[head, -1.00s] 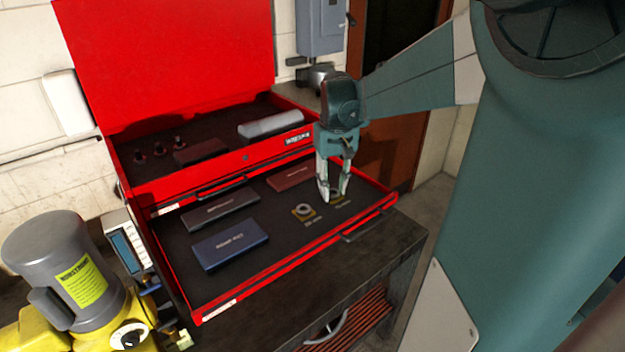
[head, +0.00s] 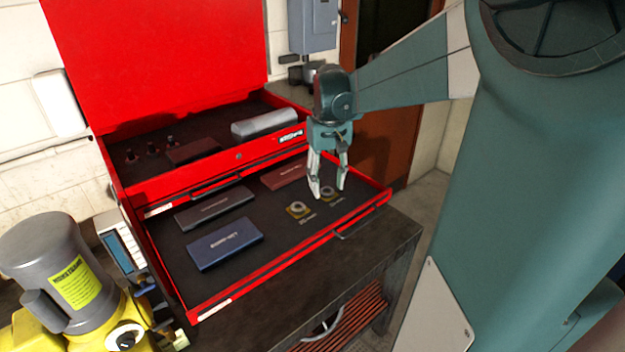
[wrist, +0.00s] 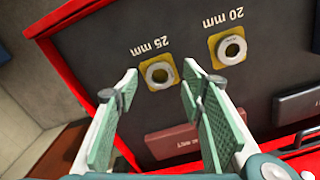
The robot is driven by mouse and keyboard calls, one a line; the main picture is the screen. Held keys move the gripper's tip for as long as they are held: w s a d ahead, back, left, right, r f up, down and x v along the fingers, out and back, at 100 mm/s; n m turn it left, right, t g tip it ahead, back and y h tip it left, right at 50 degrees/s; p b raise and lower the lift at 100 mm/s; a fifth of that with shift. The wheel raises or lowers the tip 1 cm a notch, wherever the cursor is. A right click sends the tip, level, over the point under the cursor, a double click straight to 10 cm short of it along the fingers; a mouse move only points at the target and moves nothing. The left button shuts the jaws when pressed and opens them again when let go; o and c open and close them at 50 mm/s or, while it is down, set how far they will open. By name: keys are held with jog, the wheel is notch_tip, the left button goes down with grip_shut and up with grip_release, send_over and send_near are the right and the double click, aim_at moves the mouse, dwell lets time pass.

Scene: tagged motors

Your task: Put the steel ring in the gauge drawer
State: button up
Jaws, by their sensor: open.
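The gauge drawer (head: 262,243) is the open red drawer with a dark liner. Two steel rings lie in it on yellow square marks. One ring (wrist: 159,73) is on the mark labelled 25 mm. It also shows below my fingertips in the head view (head: 328,192).
A blue case (head: 225,243), a dark grey case (head: 214,208) and a red-brown case (head: 285,173) lie in the drawer. The red chest's upper tray (head: 205,165) with its raised lid stands behind. A yellow and grey motor (head: 62,275) is at lower left.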

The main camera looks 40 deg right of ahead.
notch_tip(320, 180, up, 11)
dwell(0.6)
jog(key=shift+c, duration=0.4)
dwell(1.0)
